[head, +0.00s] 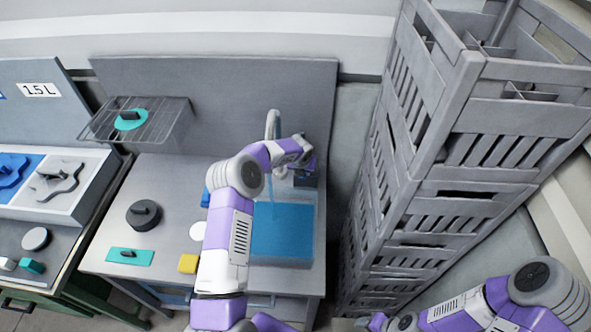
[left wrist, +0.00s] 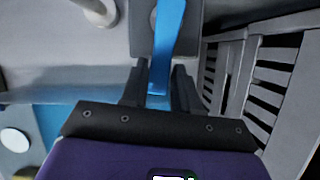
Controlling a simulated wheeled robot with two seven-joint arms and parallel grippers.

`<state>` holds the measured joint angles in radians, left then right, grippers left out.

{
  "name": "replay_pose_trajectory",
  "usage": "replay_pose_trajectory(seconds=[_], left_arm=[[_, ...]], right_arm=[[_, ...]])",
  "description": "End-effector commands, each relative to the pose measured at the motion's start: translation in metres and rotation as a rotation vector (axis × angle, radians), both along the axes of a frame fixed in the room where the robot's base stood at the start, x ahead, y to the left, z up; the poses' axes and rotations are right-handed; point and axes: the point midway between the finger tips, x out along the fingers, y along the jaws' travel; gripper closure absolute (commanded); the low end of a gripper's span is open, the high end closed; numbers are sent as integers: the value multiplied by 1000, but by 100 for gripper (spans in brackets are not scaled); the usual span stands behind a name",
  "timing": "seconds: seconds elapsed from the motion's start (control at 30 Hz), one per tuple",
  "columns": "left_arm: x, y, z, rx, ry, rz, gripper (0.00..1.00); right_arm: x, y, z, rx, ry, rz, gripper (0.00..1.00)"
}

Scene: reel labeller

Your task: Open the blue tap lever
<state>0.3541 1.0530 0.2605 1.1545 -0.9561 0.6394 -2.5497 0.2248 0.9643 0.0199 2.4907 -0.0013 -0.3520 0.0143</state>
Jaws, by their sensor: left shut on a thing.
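The blue tap lever (left wrist: 168,45) runs down from the top of the left wrist view, in front of a grey block. Its lower end is between the dark fingers of my left gripper (left wrist: 160,88), which is shut on it. In the head view my left gripper (head: 306,172) is at the back right of the sink, beside the tap (head: 273,122); the lever is hidden there by my arm. A pale blue streak, like running water, drops from the spout into the blue basin (head: 290,238). My right arm shows at the bottom right, but its gripper is not visible.
Tall grey stacked crates (head: 415,150) stand close on the right. A wire rack (head: 165,122) is fixed at the back left. A dark round weight (head: 143,216), a teal plate (head: 130,256) and a yellow block (head: 188,263) lie on the grey bench (head: 168,185).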

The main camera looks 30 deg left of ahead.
Motion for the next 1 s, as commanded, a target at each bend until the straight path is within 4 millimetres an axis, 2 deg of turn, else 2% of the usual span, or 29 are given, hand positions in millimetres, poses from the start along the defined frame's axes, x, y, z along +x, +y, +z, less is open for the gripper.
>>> replay_pose_trajectory(seconds=[0.37,0.4,0.57,0.87,1.0], left_arm=[[0,0,-1,2,3,-6,100],[0,0,-1,2,3,-6,67],[0,0,0,0,2,-5,44],[0,0,1,1,0,-5,44],[-4,-1,12,2,-2,-6,44]], right_arm=[[0,0,0,0,0,0,44],[0,0,0,0,0,0,44],[0,0,0,0,0,0,44],[0,0,0,0,0,0,44],[0,0,-2,0,0,0,44]])
